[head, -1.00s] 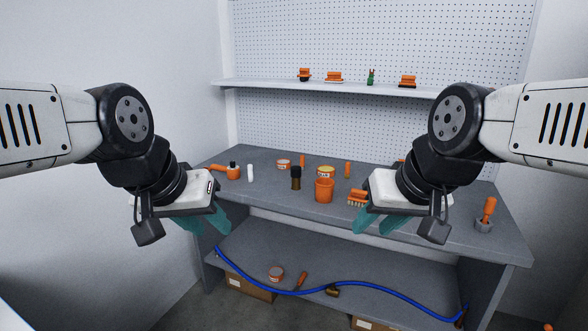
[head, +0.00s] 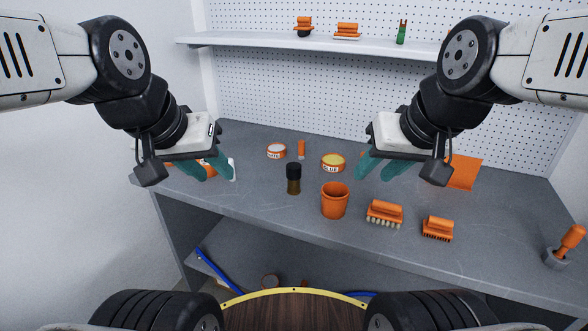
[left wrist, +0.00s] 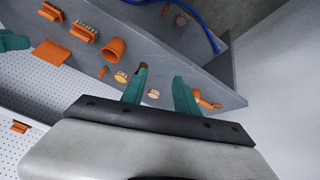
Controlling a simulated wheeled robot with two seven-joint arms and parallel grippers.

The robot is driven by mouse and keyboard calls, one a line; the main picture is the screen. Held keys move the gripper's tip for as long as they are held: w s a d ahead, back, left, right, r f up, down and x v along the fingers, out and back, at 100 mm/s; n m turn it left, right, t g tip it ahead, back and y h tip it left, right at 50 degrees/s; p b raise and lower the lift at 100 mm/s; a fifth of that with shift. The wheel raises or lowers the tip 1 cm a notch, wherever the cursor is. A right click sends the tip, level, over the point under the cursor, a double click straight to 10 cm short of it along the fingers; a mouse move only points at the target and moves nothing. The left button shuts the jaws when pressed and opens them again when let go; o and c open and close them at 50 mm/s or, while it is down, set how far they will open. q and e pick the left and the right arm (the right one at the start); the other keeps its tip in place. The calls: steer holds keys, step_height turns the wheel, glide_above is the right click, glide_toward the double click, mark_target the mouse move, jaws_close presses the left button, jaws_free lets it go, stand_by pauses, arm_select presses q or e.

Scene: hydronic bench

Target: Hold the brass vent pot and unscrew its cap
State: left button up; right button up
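The brass vent pot (head: 293,186) stands upright on the grey bench. Its black cap (head: 293,170) sits on top. My left gripper (head: 207,172) is open and empty, to the left of the pot and apart from it. In the left wrist view the left fingers (left wrist: 160,95) are spread, and the pot (left wrist: 120,76) shows partly hidden by one finger. My right gripper (head: 385,172) is to the right of the pot, with its teal fingers apart and nothing between them.
An orange cup (head: 334,201) stands just right of the pot. Brushes (head: 384,213) lie along the front right. A white cylinder (head: 232,170) is beside my left fingers. A shelf (head: 330,44) runs above the bench.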

arm_select(q)
steer(key=o, duration=0.6)
steer(key=shift+f, duration=0.1)
steer(key=shift+c, duration=0.2)
steer(key=w+d+f+n+g+h, duration=0.4)
steer(key=w+d+f+n+g, duration=0.15)
steer(key=w, duration=0.25)
steer(key=n+t+h, duration=0.2)
steer(key=n+h, duration=0.5)
steer(key=n, duration=0.5)
glide_toward(289, 184)
steer(key=s+d+r, duration=0.5)
steer(key=s+r, duration=0.2)
steer(key=w+f+n+t, duration=0.1)
steer(key=w+f+n, duration=0.1)
steer(key=f, duration=0.1)
steer(key=w+a+f+n+t, duration=0.1)
steer(key=w+f+n, duration=0.1)
steer(key=f, duration=0.1)
steer(key=w+a+f+n+t, duration=0.1)
steer(key=w+f+n, duration=0.1)
steer(key=f, duration=0.1)
steer(key=shift+a+f+t+h, duration=0.15)
steer(key=shift+t+h, duration=0.1)
steer(key=shift+h, duration=0.15)
steer(key=shift+x, duration=4)
steer(key=shift+w, duration=0.1)
jaws_close()
